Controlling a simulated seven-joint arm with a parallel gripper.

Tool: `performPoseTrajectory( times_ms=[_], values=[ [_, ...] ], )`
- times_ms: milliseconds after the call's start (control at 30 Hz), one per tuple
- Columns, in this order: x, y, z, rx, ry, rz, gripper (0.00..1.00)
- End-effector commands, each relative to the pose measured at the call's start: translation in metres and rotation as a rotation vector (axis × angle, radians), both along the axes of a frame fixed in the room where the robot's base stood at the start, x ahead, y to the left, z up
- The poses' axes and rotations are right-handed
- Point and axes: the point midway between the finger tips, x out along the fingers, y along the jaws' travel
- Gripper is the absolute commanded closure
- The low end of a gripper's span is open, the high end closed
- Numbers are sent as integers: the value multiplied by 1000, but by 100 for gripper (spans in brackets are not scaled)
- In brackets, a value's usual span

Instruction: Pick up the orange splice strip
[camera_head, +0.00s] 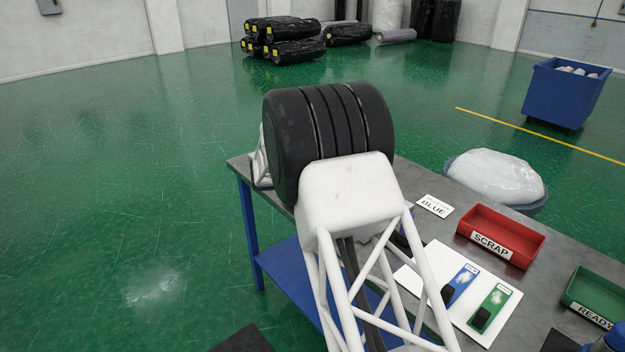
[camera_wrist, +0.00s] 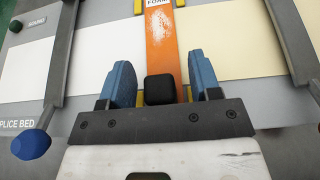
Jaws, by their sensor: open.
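The orange splice strip (camera_wrist: 162,45) shows in the wrist view, running up the middle with scuffed white marks and a "FOAM" label at the top. A black block (camera_wrist: 160,89) sits at its near end. My gripper (camera_wrist: 160,76) is open, with one blue finger on each side of the black block and gaps visible beside it. I cannot tell its exact height above the strip. In the head view the orange strip and my gripper's fingers are hidden.
In the wrist view, pale sheets (camera_wrist: 235,40) lie on the splice bed (camera_wrist: 25,98), with dark bars and a blue knob (camera_wrist: 31,144). In the head view, a white board (camera_head: 439,256) holds blue and green strips near a red SCRAP bin (camera_head: 500,236) and green READY bin (camera_head: 596,297).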

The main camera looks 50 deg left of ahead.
Motion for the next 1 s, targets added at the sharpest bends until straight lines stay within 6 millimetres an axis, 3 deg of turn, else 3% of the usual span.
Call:
performPoseTrajectory(
  times_ms=[667,1000],
  values=[
    [6,0,-4,-1,0,0,43],
    [6,0,-4,-1,0,0,92]
  ],
)
